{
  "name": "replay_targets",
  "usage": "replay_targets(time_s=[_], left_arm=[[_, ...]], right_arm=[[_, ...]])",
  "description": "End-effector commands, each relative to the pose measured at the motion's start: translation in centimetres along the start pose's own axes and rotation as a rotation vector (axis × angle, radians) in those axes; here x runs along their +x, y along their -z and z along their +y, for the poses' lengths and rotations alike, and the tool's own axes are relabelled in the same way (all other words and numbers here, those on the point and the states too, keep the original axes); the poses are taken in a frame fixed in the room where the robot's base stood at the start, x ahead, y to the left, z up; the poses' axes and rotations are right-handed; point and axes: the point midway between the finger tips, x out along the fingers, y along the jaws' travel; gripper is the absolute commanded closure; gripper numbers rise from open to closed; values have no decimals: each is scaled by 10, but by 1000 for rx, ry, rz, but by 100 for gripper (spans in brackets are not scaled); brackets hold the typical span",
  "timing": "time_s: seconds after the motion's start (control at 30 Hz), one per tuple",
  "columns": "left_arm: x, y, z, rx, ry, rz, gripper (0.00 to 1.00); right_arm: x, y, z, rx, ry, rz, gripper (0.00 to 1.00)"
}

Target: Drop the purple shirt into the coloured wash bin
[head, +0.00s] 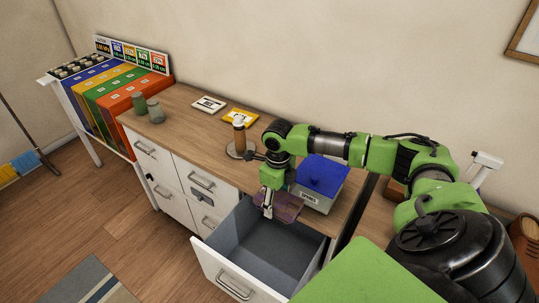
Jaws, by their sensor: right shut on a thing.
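A dull purple folded piece of cloth (287,208), which looks like the purple shirt, is at the fingertips of my right gripper (268,208). The gripper points down and is shut on it. The cloth hangs over the back part of an open grey drawer (262,245), beside a pale labelled box (318,198) with a blue top (322,174). No label in view lets me tell which container is the coloured wash bin. My left gripper is not in view.
The wooden counter (190,125) holds a brown bottle-like item (239,135) on a round base, two small jars, a white card and a yellow card (241,117). Coloured bins (120,95) stand at the left. The drawer looks empty.

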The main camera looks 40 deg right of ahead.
Motion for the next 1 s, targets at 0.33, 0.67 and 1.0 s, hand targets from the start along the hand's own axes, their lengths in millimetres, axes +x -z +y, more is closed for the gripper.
replay_targets(time_s=[0.33,0.67,1.0], left_arm=[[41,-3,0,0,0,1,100],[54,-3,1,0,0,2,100],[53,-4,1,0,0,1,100]], right_arm=[[43,0,0,0,0,0,67],[56,0,0,0,1,-1,67],[55,0,0,0,0,0,23]])
